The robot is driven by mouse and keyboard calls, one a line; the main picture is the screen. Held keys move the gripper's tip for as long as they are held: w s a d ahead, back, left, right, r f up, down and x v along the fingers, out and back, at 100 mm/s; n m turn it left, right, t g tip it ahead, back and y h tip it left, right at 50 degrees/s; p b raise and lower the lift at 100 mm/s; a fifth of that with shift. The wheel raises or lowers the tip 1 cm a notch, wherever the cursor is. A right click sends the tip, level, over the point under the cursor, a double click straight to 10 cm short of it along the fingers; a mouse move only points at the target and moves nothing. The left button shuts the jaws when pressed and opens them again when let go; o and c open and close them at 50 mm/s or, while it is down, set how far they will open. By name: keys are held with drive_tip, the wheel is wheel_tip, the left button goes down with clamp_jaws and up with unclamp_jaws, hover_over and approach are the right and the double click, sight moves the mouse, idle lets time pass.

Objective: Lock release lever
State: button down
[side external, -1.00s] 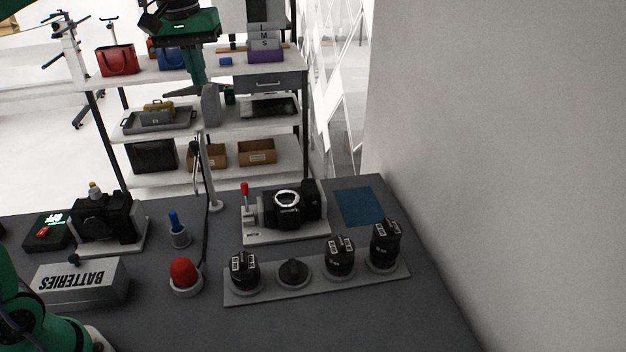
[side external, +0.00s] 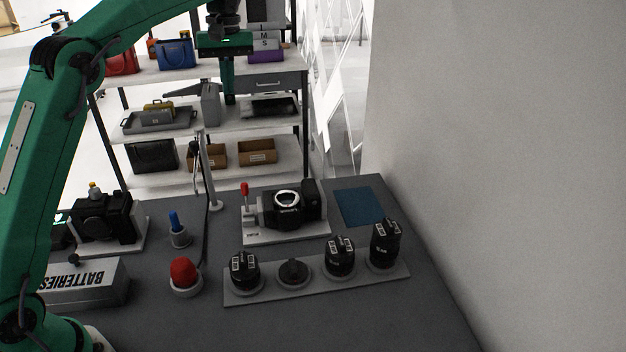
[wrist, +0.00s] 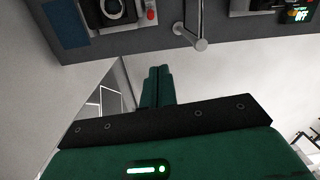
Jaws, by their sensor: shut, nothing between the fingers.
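A red-tipped lever (side external: 245,190) stands upright on a grey plate (side external: 288,237), left of a black camera body (side external: 312,205) with an open round mount. In the wrist view, the red tip (wrist: 151,14) and part of the camera body (wrist: 116,11) show at the top edge. My gripper (side external: 230,102) is shut and empty, its fingers pointing down. In the side view it hangs well above the lever and a little to its left, touching nothing. The fingertips (wrist: 159,71) also show together in the wrist view.
A thin post (side external: 211,175) rises left of the lever; its top (wrist: 201,44) shows in the wrist view. A lens rack (side external: 315,283) lies in front, a blue mat (side external: 359,207) to the right.

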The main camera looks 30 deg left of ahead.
sight(246, 200)
wheel_tip(246, 200, down, 15)
drive_tip(key=w, duration=0.1)
drive_tip(key=shift+a, duration=0.25)
idle(0.6)
drive_tip(key=shift+r, duration=0.1)
drive_tip(key=f, duration=0.6)
drive_tip(key=s+f, duration=0.1)
drive_tip(key=f, duration=0.2)
drive_tip(key=shift+d+f, duration=0.15)
drive_tip(key=shift+s+d+f, duration=0.1)
drive_tip(key=shift+d+f, duration=0.05)
drive_tip(key=shift+f, duration=0.15)
drive_tip(key=shift+s+d+r, duration=0.4)
drive_tip(key=shift+s+d, duration=0.1)
drive_tip(key=shift+d, duration=0.2)
drive_tip(key=shift+s+d+r, duration=0.4)
drive_tip(key=shift+s+d, duration=0.05)
drive_tip(key=shift+d, duration=0.2)
